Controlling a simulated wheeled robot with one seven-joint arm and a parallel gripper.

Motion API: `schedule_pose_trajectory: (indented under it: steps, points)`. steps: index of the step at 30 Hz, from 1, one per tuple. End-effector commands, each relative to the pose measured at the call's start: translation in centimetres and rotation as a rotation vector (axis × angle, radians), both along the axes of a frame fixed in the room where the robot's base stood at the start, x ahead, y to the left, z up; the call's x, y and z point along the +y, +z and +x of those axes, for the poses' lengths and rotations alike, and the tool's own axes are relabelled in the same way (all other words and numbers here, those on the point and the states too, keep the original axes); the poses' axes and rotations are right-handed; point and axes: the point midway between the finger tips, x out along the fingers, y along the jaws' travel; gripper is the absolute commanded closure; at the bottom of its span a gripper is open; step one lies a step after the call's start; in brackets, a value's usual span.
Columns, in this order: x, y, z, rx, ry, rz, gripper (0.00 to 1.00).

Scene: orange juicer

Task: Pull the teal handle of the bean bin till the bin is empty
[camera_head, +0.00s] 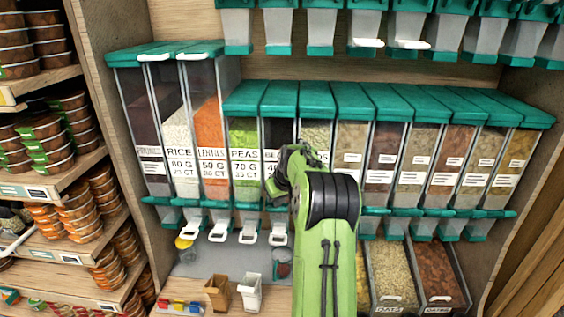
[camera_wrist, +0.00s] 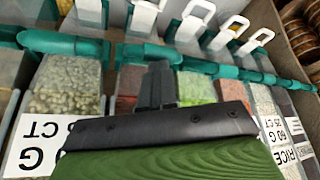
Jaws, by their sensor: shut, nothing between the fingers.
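The bean bin (camera_head: 279,135), whose label shows only "BE", stands between the peas bin and a pale-filled bin, partly hidden by my arm. Reddish contents of the bean bin (camera_wrist: 127,82) show in the wrist view. Below it a handle with a white loop (camera_head: 278,236) hangs from a teal fitting; the loop appears white in the wrist view (camera_wrist: 145,18) too. My gripper (camera_wrist: 156,84) is shut and empty, in front of the bean and peas bins and apart from the handle loop.
Neighbouring handles, including the peas handle (camera_head: 248,234), hang close by on the left. A brown container (camera_head: 217,293) and a white container (camera_head: 250,292) stand on the shelf below. Open bins of oats (camera_head: 392,275) are at the right. Another dispenser row hangs above.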

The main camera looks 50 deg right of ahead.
Motion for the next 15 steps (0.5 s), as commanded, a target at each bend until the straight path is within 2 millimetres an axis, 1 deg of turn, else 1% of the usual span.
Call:
schedule_pose_trajectory:
  steps: [1,3,15]
  points:
    - [0.0,-0.5,0.0,0.001,0.0,0.002,1.0]
    - [0.1,-0.9,-0.1,0.002,-0.001,0.001,1.0]
    - [0.4,-3.0,-0.4,0.001,-0.002,0.0,1.0]
